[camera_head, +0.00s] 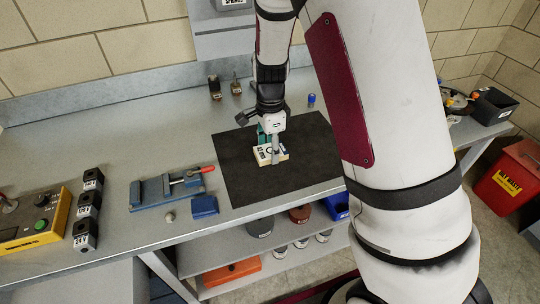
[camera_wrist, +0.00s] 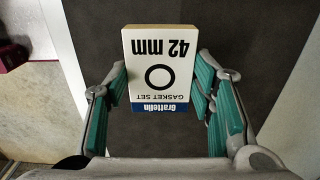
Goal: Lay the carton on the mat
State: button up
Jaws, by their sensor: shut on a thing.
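The carton (camera_head: 269,154) is a small cream box with dark print, seen over the black mat (camera_head: 240,180) on the workbench. In the wrist view the carton (camera_wrist: 160,60) shows its broad face with "42 mm", "GASKET SET", a ring drawing and a blue band, upside down. My gripper (camera_head: 269,143) reaches down from above, its green-padded fingers shut on the carton's two sides; my gripper (camera_wrist: 162,80) also shows in the wrist view. The carton lies about level, at or close above the mat; I cannot tell if it touches. The mat (camera_wrist: 215,25) fills the background behind it.
A blue vise (camera_head: 165,190) with a red handle and a blue block (camera_head: 204,206) stand left of the mat. Several black blocks (camera_head: 87,205) and a yellow control box (camera_head: 35,222) are farther left. A small blue cylinder (camera_head: 311,100) stands behind the mat. The mat around the carton is clear.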

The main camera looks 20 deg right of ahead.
aim_at(270, 150)
jog(key=shift+f, duration=1.8)
jog(key=shift+f, duration=0.1)
jog(key=o, duration=1.1)
jog(key=shift+o, duration=0.2)
